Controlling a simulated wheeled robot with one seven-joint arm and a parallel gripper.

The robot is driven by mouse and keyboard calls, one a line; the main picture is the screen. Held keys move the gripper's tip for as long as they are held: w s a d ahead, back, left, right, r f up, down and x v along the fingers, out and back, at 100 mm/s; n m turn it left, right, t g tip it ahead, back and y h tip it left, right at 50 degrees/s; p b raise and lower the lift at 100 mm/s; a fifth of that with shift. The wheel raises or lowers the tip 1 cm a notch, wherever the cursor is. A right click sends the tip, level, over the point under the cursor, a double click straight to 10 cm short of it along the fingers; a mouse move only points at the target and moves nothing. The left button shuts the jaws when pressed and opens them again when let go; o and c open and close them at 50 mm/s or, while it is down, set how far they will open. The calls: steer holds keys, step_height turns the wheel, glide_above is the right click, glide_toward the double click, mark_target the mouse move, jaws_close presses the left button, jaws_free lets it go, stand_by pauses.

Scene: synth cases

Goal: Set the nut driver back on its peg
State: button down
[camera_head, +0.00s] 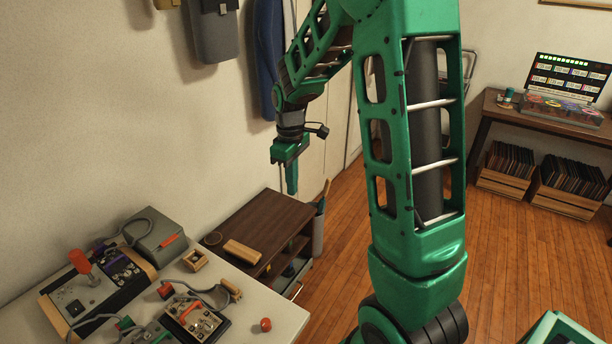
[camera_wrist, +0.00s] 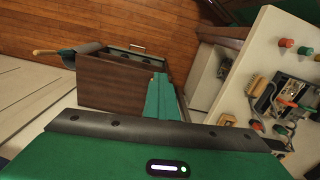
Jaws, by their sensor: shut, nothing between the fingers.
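I cannot make out a nut driver or its peg for certain in either view. My gripper (camera_head: 291,190) points down, shut and empty, in the air near the wall and above the dark wood cabinet (camera_head: 262,222). Its green fingers (camera_wrist: 160,98) are together in the wrist view, with the cabinet (camera_wrist: 122,85) behind them.
A wooden block (camera_head: 242,252) lies on the cabinet top. Control boxes with cables, including a grey one (camera_head: 155,235), crowd the worktable. A red piece (camera_head: 265,324) sits near its right edge. A desk with a lit panel (camera_head: 570,75) stands far right. Wood floor (camera_head: 510,260) is open between.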

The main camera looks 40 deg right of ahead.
steer(key=w+d, duration=0.1)
steer(key=d, duration=0.5)
steer(key=shift+w+d+n, duration=0.25)
steer(key=shift+d+n, duration=0.05)
steer(key=shift+n, duration=0.1)
stand_by(1.8)
steer(key=w+d+n, duration=0.1)
steer(key=w+d, duration=0.4)
steer(key=d, duration=0.5)
steer(key=shift+w+d, duration=0.3)
steer(key=shift+d, duration=0.1)
stand_by(3.8)
